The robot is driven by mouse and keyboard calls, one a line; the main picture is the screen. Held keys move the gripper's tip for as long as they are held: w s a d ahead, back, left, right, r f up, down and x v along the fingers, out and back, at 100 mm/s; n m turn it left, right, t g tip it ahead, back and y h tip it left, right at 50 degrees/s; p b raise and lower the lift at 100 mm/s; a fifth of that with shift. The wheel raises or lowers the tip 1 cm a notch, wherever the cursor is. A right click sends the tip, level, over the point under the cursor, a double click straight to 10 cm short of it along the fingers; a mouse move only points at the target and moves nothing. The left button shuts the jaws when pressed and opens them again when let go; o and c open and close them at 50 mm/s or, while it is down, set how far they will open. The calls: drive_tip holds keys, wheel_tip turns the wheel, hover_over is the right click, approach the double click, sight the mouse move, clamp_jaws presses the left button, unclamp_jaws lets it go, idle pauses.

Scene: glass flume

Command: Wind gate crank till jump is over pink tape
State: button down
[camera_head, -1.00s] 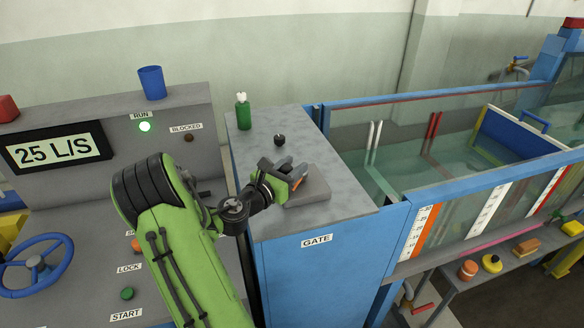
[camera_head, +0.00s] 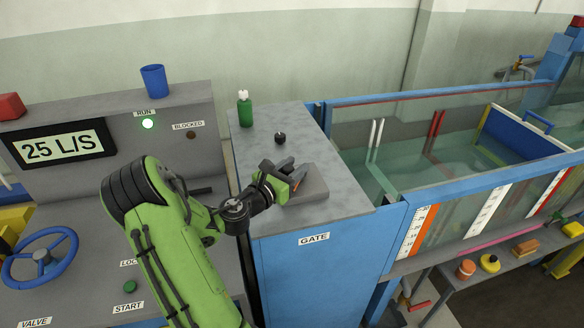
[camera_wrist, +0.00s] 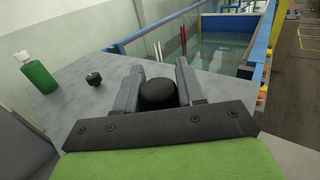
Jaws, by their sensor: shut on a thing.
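The blue gate cabinet (camera_head: 310,275) has a grey top and a GATE label. My gripper (camera_head: 295,180) is at a grey block (camera_head: 312,186) on that top. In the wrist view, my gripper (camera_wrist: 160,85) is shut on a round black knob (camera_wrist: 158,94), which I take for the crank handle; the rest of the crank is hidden. The glass flume (camera_head: 450,195) holds greenish water. A thin pink strip (camera_head: 490,243), perhaps the tape, runs along its lower edge. I cannot make out the jump.
On the cabinet top stand a green bottle (camera_head: 244,112) and a small black knob (camera_head: 280,138). A shelf below the flume holds several small objects.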

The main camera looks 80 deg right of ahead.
drive_tip(key=shift+s, duration=0.15)
drive_tip(key=c, duration=0.8)
unclamp_jaws()
drive_tip(key=shift+s, duration=0.15)
drive_tip(key=shift+w, duration=0.2)
drive_tip(key=shift+b+v, duration=1.4)
drive_tip(key=shift+v, duration=6.4)
